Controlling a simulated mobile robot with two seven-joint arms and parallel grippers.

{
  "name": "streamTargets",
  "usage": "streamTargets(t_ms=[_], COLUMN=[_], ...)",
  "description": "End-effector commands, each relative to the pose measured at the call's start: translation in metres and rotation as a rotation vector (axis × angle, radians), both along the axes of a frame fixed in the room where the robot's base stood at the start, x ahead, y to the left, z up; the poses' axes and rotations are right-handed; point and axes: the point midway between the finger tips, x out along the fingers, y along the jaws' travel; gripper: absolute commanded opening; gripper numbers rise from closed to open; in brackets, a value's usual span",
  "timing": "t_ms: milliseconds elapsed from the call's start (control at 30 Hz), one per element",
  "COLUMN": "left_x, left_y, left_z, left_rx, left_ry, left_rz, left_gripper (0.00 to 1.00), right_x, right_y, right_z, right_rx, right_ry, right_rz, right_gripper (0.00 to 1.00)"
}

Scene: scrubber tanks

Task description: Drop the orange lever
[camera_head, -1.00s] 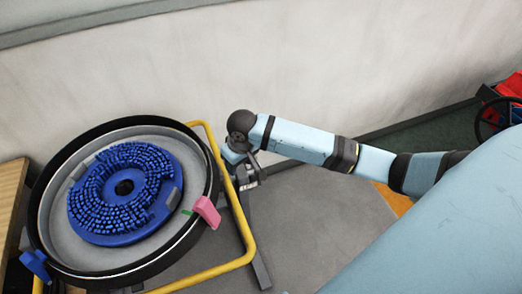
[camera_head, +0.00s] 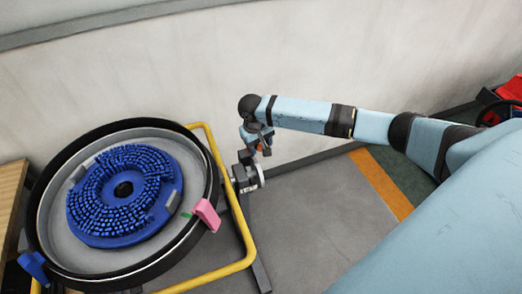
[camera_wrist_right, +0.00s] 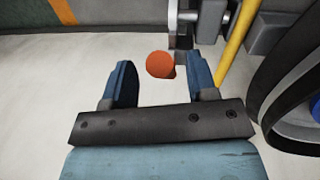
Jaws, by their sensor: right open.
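The orange lever shows as a round orange knob (camera_wrist_right: 160,64) in the right wrist view. In the head view only a small orange spot (camera_head: 261,148) shows by my right gripper, partly hidden by it. My right gripper (camera_head: 256,143) is above a grey metal fitting (camera_head: 243,176) on the right side of the tank's yellow frame. In the right wrist view its two blue fingers (camera_wrist_right: 158,80) are apart, with the knob in the gap near their tips and clear space on both sides. My left gripper is out of view.
A round black-rimmed tank part (camera_head: 45,222) holds a blue brush disc (camera_head: 90,225). A pink clip (camera_head: 207,214) and a blue clip (camera_head: 34,265) sit on its rim. A yellow tube frame (camera_head: 235,262) surrounds it. A pale wall (camera_head: 380,60) stands behind; grey floor (camera_head: 320,220) is clear at right.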

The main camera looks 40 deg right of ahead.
Motion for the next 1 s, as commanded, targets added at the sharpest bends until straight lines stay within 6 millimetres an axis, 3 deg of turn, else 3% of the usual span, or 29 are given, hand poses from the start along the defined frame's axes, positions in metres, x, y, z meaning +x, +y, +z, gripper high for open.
streamTargets(t_ms=[233,600,833,1000], left_x=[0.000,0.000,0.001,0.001], left_y=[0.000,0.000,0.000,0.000], left_z=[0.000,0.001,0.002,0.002], left_rx=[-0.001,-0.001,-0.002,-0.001], left_ry=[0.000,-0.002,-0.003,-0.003], left_rz=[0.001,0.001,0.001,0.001], left_gripper=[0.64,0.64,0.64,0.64], right_x=[-0.001,-0.001,-0.001,-0.001], right_y=[-0.004,-0.005,-0.005,-0.005], right_z=[-0.032,-0.037,-0.037,-0.037], right_rx=[0.000,0.000,0.000,0.000], right_ry=[0.000,-0.001,-0.001,-0.003], right_rz=[0.001,0.002,0.002,0.002], right_gripper=[0.53,0.53,0.02,0.00])
